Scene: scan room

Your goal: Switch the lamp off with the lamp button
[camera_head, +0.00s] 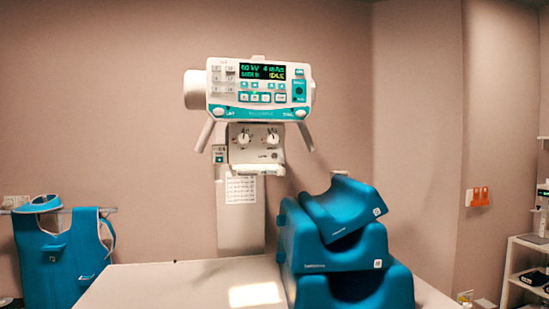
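The white and teal control panel (262,90) of the x-ray head faces me on a wall-side column. Its display (262,72) is lit with green and yellow characters. Rows of small buttons (262,97) sit below the display. A round white knob or button (218,112) is at the panel's lower left, and a similar one (301,113) is at its lower right. Their labels are too small to read surely, so I cannot tell which is the lamp button. A bright rectangle of light (255,294) lies on the table. My gripper is not in view.
The pale table (150,287) fills the bottom middle. Blue positioning cushions (335,245) are stacked on its right. A blue apron (60,255) hangs at the left wall. A white shelf (520,265) stands at the far right. The space in front of the panel looks clear.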

